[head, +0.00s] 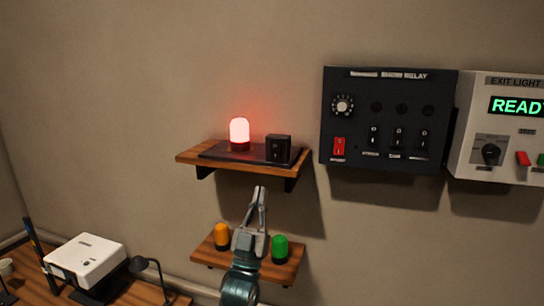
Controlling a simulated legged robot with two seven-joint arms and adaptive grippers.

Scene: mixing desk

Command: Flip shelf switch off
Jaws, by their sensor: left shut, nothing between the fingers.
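The shelf switch (278,149) is a small black box with a rocker, on the right part of the upper wooden shelf (186,158). A glowing red lamp (239,133) stands to its left on the same dark base plate. My left gripper (260,190) is shut and empty, with its fingertips pointing up. In the picture it is just below the upper shelf's front edge, below and left of the switch, and looks apart from it. The rocker's exact position is too small to tell. My right gripper is not in view.
A lower shelf (206,252) holds an orange lamp (222,235) and a green lamp (280,247), both unlit, around my left arm. A black relay panel (386,118) and a white box reading READY (500,128) hang at the right. A white device (86,259) sits at the lower left.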

